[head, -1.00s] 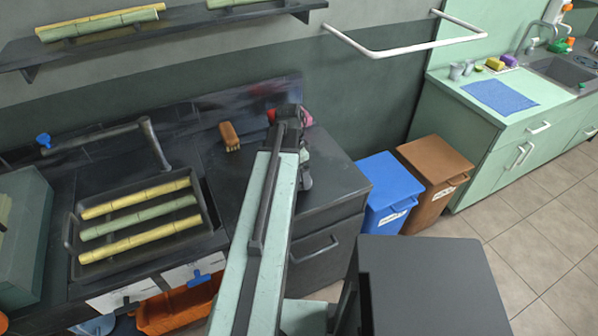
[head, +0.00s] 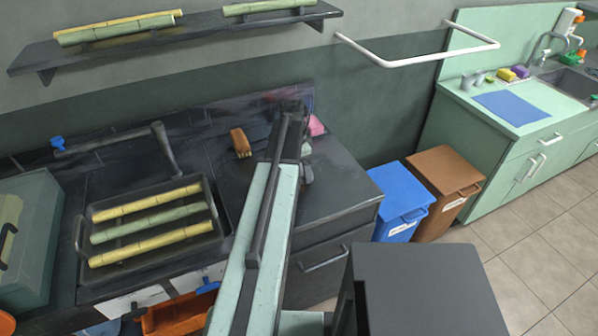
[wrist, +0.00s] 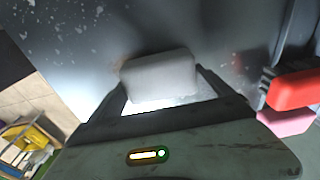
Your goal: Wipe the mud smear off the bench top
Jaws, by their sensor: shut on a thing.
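My gripper (wrist: 163,84) is shut on a pale grey block with rounded edges (wrist: 160,72), perhaps a sponge, in the wrist view. The block is over the dark bench top (wrist: 95,50); I cannot tell whether it touches. Faint reddish-brown specks (wrist: 237,62) lie right of the block in the wrist view. I cannot make out a clear mud smear.
A red object (wrist: 295,90) and a pink one (wrist: 287,122) are close on the right. A brown brush (head: 240,143) stands left of my arm. A tray (head: 225,240) holds cane pieces. Blue (head: 403,195) and brown (head: 447,170) bins stand right of the bench.

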